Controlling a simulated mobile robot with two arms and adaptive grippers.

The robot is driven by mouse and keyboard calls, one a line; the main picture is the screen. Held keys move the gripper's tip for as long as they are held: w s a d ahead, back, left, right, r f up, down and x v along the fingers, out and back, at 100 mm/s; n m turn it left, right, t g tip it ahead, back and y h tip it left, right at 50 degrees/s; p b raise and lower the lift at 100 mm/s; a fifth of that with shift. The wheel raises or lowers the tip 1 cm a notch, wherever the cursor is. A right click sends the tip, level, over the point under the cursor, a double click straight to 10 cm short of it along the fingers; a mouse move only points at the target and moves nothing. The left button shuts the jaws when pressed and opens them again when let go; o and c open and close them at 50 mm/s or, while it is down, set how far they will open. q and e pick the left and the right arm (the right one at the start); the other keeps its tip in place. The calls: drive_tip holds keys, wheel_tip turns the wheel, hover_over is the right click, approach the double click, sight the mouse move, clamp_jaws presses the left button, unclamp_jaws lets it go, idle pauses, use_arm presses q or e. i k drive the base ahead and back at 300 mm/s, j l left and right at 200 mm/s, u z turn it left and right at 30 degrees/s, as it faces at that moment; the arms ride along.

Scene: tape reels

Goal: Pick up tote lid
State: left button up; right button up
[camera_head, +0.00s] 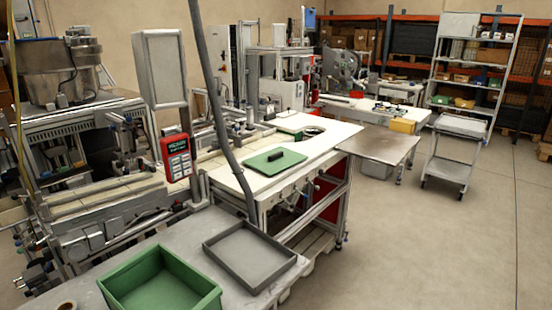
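A flat green lid (260,168), which looks like the tote lid, lies on the white worktable (318,148). A short black block or handle (276,155) sits on top of it. An open green tote (133,269) stands on the grey table in the foreground, and its inside looks empty. Neither of my grippers shows in this view.
A shallow grey tray (250,255) lies beside the tote on the grey table (200,227). A thick grey hose or pole (222,110) rises left of the lid. A red control box (177,158) stands near it. Open floor (440,245) lies at right.

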sight(270, 163)
drive_tip(key=i+l+u, duration=0.1)
drive_tip(key=i+l, duration=0.4)
drive_tip(key=i+l+u, duration=0.15)
drive_tip(key=i+l, duration=0.35)
drive_tip(key=i+l+u, duration=0.1)
drive_tip(key=i+l, duration=0.4)
drive_tip(key=l, duration=0.2)
